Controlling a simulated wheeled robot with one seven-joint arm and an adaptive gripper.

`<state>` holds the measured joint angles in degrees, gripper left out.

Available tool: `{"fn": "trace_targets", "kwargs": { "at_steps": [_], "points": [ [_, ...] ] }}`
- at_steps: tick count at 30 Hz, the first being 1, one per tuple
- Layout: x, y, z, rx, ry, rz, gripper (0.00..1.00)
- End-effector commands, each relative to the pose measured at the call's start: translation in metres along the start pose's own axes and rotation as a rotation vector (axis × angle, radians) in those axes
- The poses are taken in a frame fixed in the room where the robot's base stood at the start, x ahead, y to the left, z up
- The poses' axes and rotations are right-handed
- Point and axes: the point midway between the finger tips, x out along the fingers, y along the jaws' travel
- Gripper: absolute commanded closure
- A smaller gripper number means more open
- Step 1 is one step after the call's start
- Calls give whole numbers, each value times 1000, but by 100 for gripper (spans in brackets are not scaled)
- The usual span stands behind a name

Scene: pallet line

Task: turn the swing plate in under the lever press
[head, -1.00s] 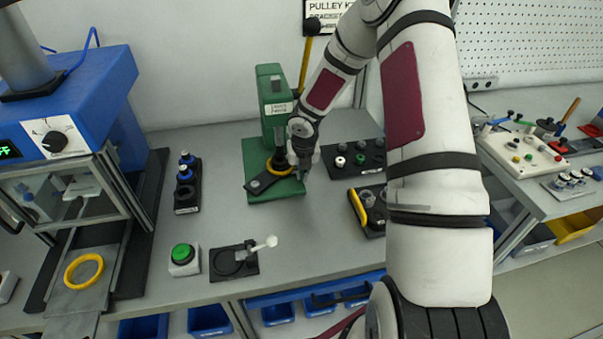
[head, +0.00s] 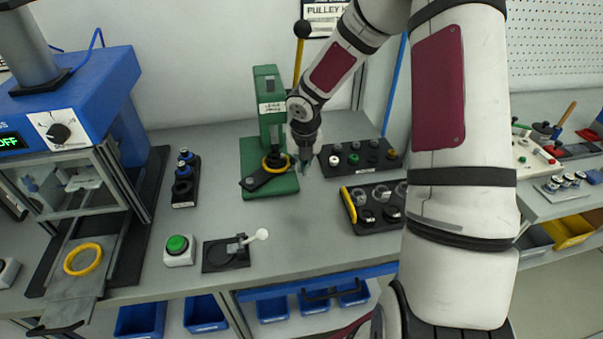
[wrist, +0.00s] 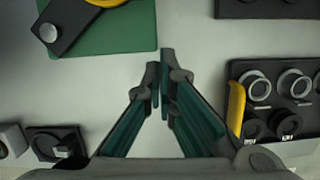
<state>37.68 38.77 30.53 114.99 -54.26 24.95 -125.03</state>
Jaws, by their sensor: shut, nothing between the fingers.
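The lever press (head: 270,110) is green, with a yellow lever (head: 299,62) topped by a black ball. The dark swing plate (head: 262,181) lies over its green base. Its knobbed end points to the front left, and its other end, with a yellow ring (head: 276,170), is under the press head. The wrist view shows the plate (wrist: 72,22) with its silver knob, the ring cut off at the top edge. My gripper (head: 306,172) is shut and empty, just right of the base and apart from the plate; its fingertips show in the wrist view (wrist: 160,65).
A black tray with knobs (head: 335,172) and a tray with a yellow handle (head: 348,204) stand right of the press. A green button (head: 177,245) and a black fixture (head: 213,258) are at front left. The bench between them is clear.

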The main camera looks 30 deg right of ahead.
Motion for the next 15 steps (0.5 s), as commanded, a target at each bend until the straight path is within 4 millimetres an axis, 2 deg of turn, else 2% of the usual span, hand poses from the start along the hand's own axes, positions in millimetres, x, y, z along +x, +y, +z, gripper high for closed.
{"fn": "trace_targets", "kwargs": {
  "at_steps": [1, 6, 15],
  "points": [
    [-7, -1, 0, 2, -2, -1, 100],
    [-16, -1, 0, 0, 0, 0, 100],
    [-17, -1, 0, 0, 0, 0, 100]
  ]
}}
